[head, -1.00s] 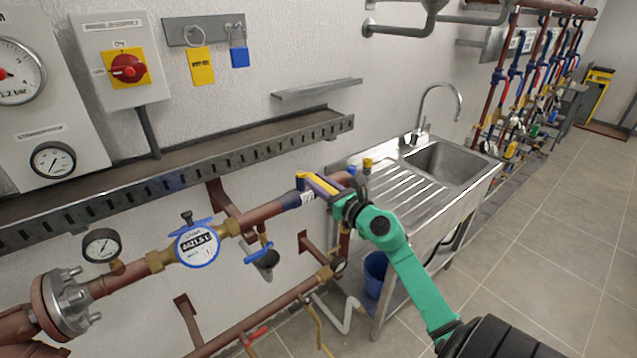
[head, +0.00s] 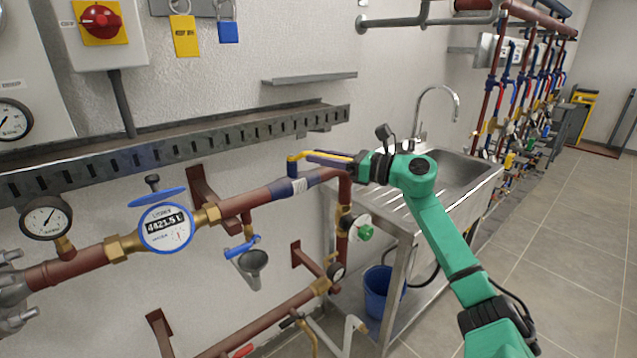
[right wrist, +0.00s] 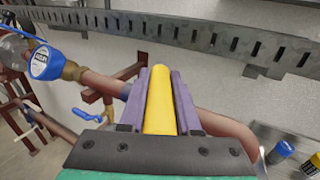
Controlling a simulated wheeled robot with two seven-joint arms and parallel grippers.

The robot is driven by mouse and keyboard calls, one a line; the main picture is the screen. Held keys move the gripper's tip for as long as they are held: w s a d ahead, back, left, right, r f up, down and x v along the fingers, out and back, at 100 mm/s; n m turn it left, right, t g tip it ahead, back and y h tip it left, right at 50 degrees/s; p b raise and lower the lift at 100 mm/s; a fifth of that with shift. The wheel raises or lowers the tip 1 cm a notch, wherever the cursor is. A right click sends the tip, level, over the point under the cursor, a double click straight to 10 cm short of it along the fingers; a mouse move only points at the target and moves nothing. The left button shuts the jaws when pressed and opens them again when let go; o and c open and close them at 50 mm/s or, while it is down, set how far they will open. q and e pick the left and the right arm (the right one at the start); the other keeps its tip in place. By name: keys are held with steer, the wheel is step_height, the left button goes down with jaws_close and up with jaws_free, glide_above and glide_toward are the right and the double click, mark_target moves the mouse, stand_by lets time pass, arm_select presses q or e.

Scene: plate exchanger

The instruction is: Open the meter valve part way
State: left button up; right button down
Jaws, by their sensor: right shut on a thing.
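The water meter (head: 166,228) has a blue rim, a raised blue lid and a reading of about 4421.5. It sits on the brown pipe at left; it also shows in the right wrist view (right wrist: 45,62). Right of it, a yellow lever (head: 293,166) stands over a dark blue section of the pipe (head: 297,188). My right gripper (head: 311,156) is shut on this lever from the right. In the right wrist view the yellow lever (right wrist: 160,98) lies between the purple fingers. The fingers partly hide the lever and its pivot. My left gripper is out of view.
A blue-handled tap (head: 242,247) with a grey funnel hangs below the pipe. A pressure gauge (head: 45,218) is left of the meter. A slotted metal tray (head: 180,150) runs along the wall above. A steel sink (head: 455,175) stands behind my right arm.

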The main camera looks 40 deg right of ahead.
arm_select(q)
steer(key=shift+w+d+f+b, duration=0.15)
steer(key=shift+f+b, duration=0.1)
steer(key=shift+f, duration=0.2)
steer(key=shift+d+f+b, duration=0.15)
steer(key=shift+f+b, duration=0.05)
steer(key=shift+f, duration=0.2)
arm_select(e)
steer(key=shift+w+d+f+n+g+y, duration=0.1)
steer(key=shift+d+n+g+y, duration=0.15)
steer(key=shift+y, duration=0.25)
steer(key=shift+w+d+f+n+g+y, duration=0.1)
steer(key=shift+n+g+y, duration=0.2)
steer(key=shift+y, duration=0.2)
steer(key=c, duration=0.6)
jaws_free()
steer(key=shift+d+r, duration=0.1)
steer(key=shift+s+d+b, duration=0.2)
steer(key=shift+s+b, duration=0.1)
steer(key=shift+s, duration=0.05)
arm_select(q)
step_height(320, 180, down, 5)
steer(key=b, duration=0.4)
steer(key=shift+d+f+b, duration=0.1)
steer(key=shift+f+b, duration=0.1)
steer(key=shift+b, duration=0.2)
arm_select(e)
steer(key=v, duration=1.3)
steer(key=shift+s+d, duration=0.2)
steer(key=shift+s, duration=0.1)
